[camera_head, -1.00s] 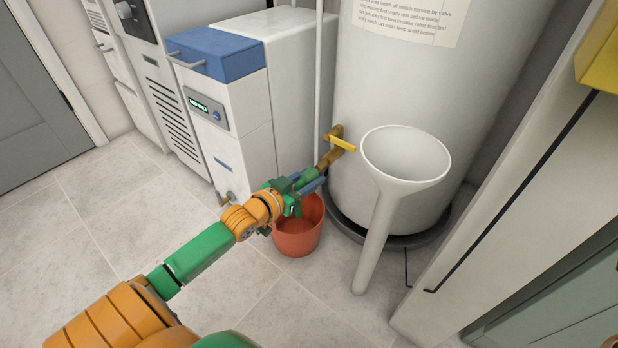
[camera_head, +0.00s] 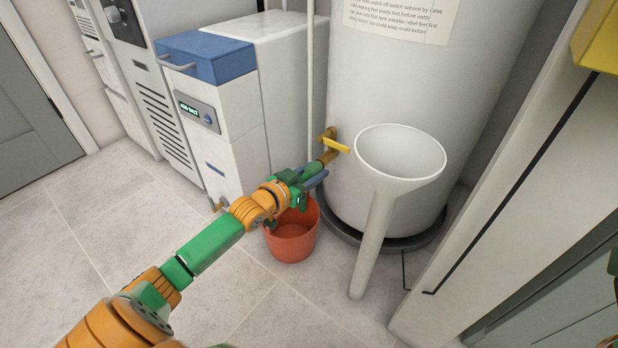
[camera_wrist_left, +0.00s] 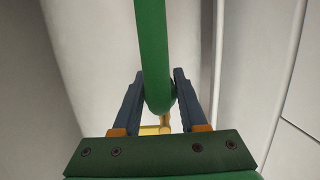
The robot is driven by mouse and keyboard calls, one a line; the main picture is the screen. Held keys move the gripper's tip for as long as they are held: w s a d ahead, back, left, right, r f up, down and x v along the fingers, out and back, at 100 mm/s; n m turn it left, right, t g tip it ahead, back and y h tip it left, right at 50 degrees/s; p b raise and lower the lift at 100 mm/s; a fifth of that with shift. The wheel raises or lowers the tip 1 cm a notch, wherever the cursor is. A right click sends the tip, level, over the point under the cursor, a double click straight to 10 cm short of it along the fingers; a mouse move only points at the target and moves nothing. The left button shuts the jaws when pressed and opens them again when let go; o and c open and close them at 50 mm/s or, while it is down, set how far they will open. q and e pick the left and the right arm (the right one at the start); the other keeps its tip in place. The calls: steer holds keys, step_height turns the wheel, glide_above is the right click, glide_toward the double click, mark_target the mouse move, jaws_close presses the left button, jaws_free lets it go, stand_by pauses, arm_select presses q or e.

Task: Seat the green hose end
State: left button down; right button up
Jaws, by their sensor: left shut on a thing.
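The green hose (camera_wrist_left: 152,50) runs down from the top of the left wrist view, and its rounded end lies between my left gripper's blue fingers. My left gripper (camera_head: 316,179) is shut on it, just below the brass tap (camera_head: 328,157) on the white tank. The tap's yellow lever (camera_head: 337,146) shows clearly in the head view. The lever also shows beyond the hose in the left wrist view (camera_wrist_left: 149,130). Whether the hose end touches the tap outlet cannot be told. My right gripper is not in view.
A red bucket (camera_head: 292,240) stands on the floor under my left wrist. A large white funnel (camera_head: 376,220) stands close in front of the tank (camera_head: 420,80). A white unit with a blue top (camera_head: 207,54) is left of the tap. Floor at left is clear.

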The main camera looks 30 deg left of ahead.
arm_select(q)
steer(key=shift+w, duration=0.2)
steer(key=shift+c, duration=1.8)
jaws_free()
